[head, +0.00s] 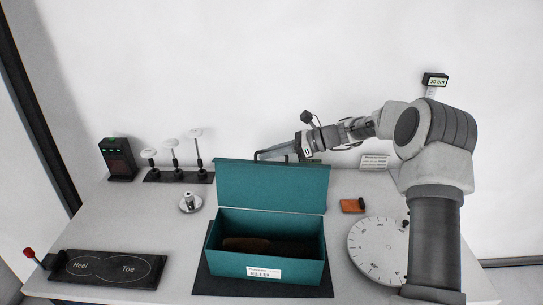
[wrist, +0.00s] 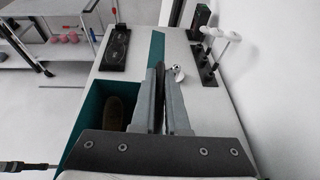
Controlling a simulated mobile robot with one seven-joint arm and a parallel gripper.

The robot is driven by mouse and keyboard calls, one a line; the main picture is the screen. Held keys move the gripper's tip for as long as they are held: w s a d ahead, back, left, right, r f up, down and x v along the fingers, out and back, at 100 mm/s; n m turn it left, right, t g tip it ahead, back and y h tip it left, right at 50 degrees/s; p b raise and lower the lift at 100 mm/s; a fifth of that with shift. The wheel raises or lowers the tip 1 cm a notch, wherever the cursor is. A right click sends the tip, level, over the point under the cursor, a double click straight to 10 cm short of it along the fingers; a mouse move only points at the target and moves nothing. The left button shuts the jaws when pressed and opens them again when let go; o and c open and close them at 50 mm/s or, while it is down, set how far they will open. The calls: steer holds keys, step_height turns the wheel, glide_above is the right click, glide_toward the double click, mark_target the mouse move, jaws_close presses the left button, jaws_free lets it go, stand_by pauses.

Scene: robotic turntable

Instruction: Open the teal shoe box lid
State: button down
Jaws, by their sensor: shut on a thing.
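The teal shoe box (head: 290,272) stands open on the table, with a white label on its front. Its teal lid (head: 272,186) is raised at the back edge and stands roughly upright. A brown shoe (head: 246,244) lies inside; it also shows in the wrist view (wrist: 117,112). My gripper (head: 262,155) is at the lid's top edge, reaching in from the right. In the wrist view its two fingers (wrist: 160,70) are close together on the lid, whose teal end (wrist: 157,46) shows beyond them. The grasped stretch of the lid is mostly hidden by the fingers.
The box stands on a dark mat (head: 212,281). A white dial turntable (head: 375,252) and an orange block (head: 352,205) are to the right. A black Heel/Toe plate (head: 108,268) is at left. A stand with several white-topped posts (head: 173,175) is behind left.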

steer(key=shift+w+d+f+m, duration=0.1)
steer(key=shift+w+f+m, duration=0.1)
steer(key=shift+w, duration=0.35)
steer(key=shift+w+d+f+m, duration=0.1)
steer(key=shift+w+m, duration=0.1)
steer(key=shift+w, duration=0.35)
steer(key=shift+g, duration=0.4)
steer(key=c, duration=1.2)
jaws_free()
steer(key=b+v, duration=0.3)
steer(key=v, duration=1.4)
steer(key=shift+d, duration=0.15)
steer(key=shift+s, duration=0.1)
